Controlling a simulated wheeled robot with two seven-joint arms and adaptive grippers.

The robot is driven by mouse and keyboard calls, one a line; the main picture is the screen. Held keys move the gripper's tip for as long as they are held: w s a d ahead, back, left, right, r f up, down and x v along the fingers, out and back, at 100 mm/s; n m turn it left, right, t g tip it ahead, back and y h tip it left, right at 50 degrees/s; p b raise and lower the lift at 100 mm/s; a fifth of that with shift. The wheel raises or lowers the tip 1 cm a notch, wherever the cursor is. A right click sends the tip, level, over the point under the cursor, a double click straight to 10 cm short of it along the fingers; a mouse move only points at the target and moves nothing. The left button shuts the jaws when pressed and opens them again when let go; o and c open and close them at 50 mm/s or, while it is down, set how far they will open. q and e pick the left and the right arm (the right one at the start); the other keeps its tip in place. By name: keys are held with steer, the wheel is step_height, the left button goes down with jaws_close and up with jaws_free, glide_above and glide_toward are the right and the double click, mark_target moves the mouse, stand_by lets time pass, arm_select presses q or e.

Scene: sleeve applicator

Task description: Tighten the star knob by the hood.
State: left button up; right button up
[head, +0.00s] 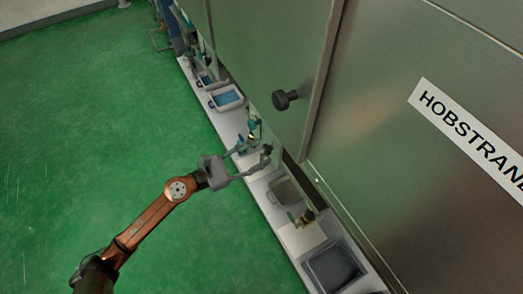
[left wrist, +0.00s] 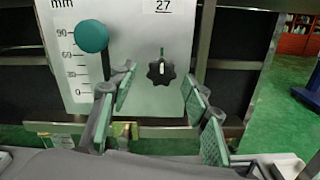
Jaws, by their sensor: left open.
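The black star knob (left wrist: 161,72) sits on a pale upright plate (left wrist: 140,98) in the left wrist view, with a white mark across its middle. My left gripper (left wrist: 157,93) is open, with one finger pair on each side of the knob in the picture. The knob appears ahead of the fingers; no contact shows. In the head view my left gripper (head: 254,152) reaches right to the narrow machine ledge beside the hood (head: 400,130). I cannot make out the star knob for certain there. My right gripper is not in view.
A green ball knob (left wrist: 91,36) stands left of the star knob, by a millimetre scale (left wrist: 73,62) and a "27" label (left wrist: 163,6). A dark round handle (head: 284,99) juts from the metal panel. Bins (head: 226,98) line the ledge; green floor (head: 90,150) is clear.

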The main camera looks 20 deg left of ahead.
arm_select(q)
steer(key=v, duration=1)
steer(key=shift+a, duration=0.1)
